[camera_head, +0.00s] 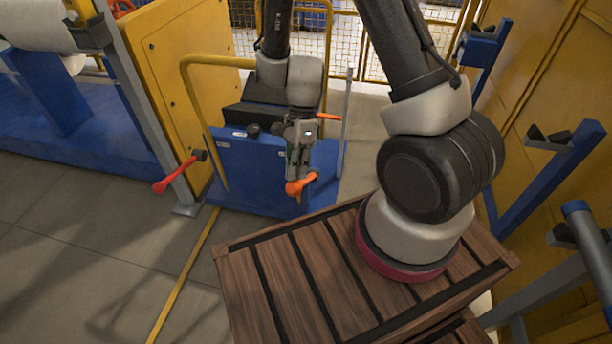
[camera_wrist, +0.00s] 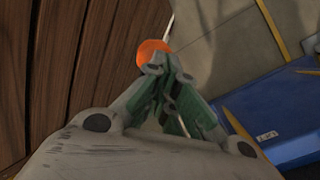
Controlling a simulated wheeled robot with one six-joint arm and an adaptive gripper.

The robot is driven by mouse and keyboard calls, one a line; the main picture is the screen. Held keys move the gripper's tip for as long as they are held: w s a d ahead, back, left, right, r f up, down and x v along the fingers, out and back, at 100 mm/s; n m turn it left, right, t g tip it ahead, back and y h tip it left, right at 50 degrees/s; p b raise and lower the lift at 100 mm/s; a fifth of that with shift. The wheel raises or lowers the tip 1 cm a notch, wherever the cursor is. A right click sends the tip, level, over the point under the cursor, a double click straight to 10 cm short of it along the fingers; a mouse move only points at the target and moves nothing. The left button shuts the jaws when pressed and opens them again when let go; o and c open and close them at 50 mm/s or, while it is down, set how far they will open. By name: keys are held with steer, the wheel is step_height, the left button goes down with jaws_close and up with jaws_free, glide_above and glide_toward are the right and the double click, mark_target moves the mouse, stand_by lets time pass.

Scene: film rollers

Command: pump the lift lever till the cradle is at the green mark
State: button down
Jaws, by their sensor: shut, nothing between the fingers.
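The lift lever's orange grip (camera_head: 300,184) shows low at the front of the blue lift cart (camera_head: 245,170). My gripper (camera_head: 297,176) points down with its fingertips at the orange grip. In the wrist view the fingers (camera_wrist: 160,62) are shut and empty, and the rounded orange end (camera_wrist: 151,50) shows just beyond the tips. I cannot tell whether they touch it. A black block (camera_head: 262,117) sits on top of the cart, partly behind my arm; I cannot tell whether it is the cradle. I cannot make out a green mark.
A red-handled lever (camera_head: 180,175) sticks out from a grey post at left. A yellow rail (camera_head: 190,110) rises from the cart, and a thin grey upright (camera_head: 345,125) stands at its right. The slatted wooden platform (camera_head: 290,285) is in front. Grey floor (camera_head: 80,220) is open at left.

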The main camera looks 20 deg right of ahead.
mark_target(293, 195)
stand_by(0.4)
steer(key=x, duration=0.4)
steer(key=s+x, duration=0.1)
steer(key=x, duration=0.1)
steer(key=shift+s+a, duration=0.15)
steer(key=shift+a, duration=0.3)
steer(key=shift+f, duration=0.1)
steer(key=x, duration=0.6)
steer(key=shift+s, duration=0.15)
steer(key=shift+a+f, duration=0.1)
steer(key=shift+a, duration=0.05)
